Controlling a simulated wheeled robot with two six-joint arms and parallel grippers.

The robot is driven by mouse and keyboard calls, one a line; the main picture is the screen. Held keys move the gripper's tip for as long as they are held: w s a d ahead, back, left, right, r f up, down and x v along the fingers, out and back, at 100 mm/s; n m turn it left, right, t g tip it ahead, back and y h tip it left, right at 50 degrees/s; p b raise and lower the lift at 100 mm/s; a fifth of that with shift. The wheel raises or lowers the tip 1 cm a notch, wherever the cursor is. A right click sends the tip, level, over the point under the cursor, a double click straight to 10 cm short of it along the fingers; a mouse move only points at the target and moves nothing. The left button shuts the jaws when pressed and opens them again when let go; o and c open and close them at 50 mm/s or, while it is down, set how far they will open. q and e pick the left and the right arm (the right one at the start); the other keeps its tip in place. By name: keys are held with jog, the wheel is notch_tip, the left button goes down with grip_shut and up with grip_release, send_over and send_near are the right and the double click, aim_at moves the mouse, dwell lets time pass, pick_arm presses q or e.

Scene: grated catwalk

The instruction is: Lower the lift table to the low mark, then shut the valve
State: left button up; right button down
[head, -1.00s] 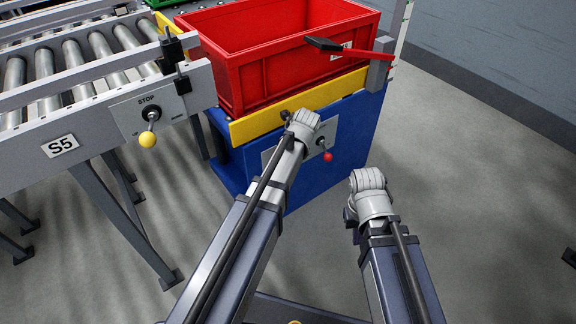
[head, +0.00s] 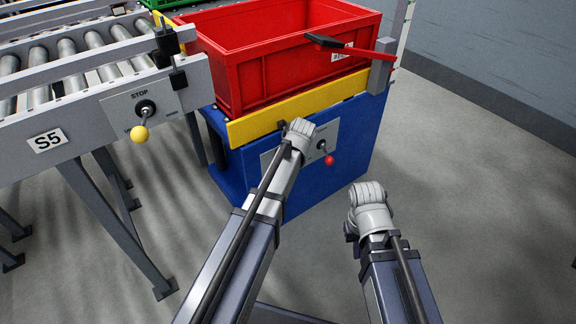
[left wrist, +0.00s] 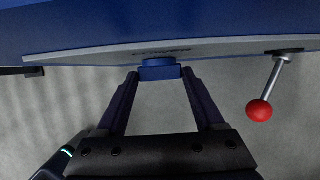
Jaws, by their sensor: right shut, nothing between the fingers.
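The blue lift table (head: 345,145) with a yellow edge (head: 262,120) stands in the middle of the head view. Its front panel carries a red-knobbed lever (head: 329,160), also at right in the left wrist view (left wrist: 260,109). My left gripper (head: 300,129) is at the panel, left of that lever. In the left wrist view its fingers (left wrist: 160,78) are apart, with a small blue block (left wrist: 160,70) between the tips; I cannot tell whether they touch it. My right gripper (head: 368,192) is shut and empty, right of the table. I cannot make out a low mark or which part is the valve.
A red crate (head: 265,75) sits on the lift table. A red arm (head: 365,52) with a black grip joins a grey post at its right. At left, roller conveyor S5 (head: 60,165) has a STOP panel with a yellow-knobbed lever (head: 140,134). Floor at right is clear.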

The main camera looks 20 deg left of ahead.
pick_arm(q)
jog(key=c, duration=0.8)
jog(key=shift+s+a+t+h+b, duration=0.15)
jog(key=shift+t+h+b, duration=0.15)
jog(key=shift+t+h, duration=0.3)
jog(key=shift+c, duration=0.2)
jog(key=o, duration=1.4)
jog(key=p+v, duration=0.7)
jog(key=shift+s+r, duration=0.25)
